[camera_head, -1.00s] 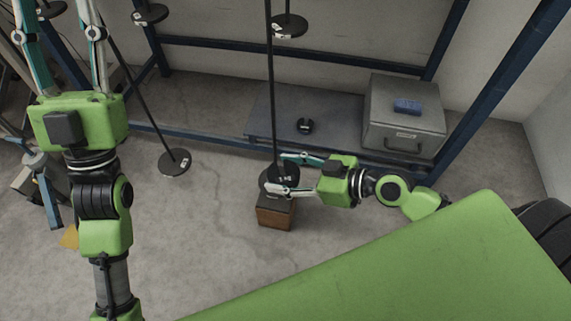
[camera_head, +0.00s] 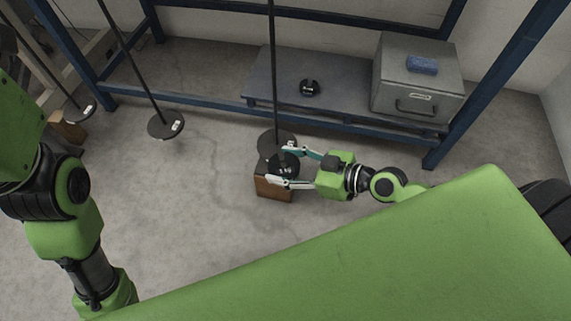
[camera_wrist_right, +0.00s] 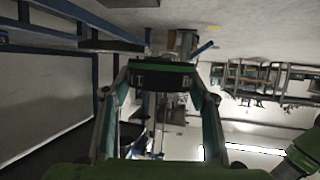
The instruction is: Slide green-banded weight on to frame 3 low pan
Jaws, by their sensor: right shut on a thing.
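My right gripper (camera_head: 279,167) is shut on a dark round weight (camera_head: 287,164). In the right wrist view the weight (camera_wrist_right: 162,78) sits between both fingers and shows a green band along its edge. A black round pan (camera_head: 277,142) hangs low on a dark rod, just behind the weight in the head view. The weight overlaps the pan's near edge in the picture; I cannot tell whether they touch. I see no number naming this frame. Of my left arm only links show at the left; its gripper is out of view.
A brown wooden block (camera_head: 273,187) stands under the weight. Another hanging pan (camera_head: 166,125) and a further one (camera_head: 79,109) are to the left. A grey shelf (camera_head: 345,93) holds a small black weight (camera_head: 310,88) and a metal box (camera_head: 412,84). Blue posts flank it.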

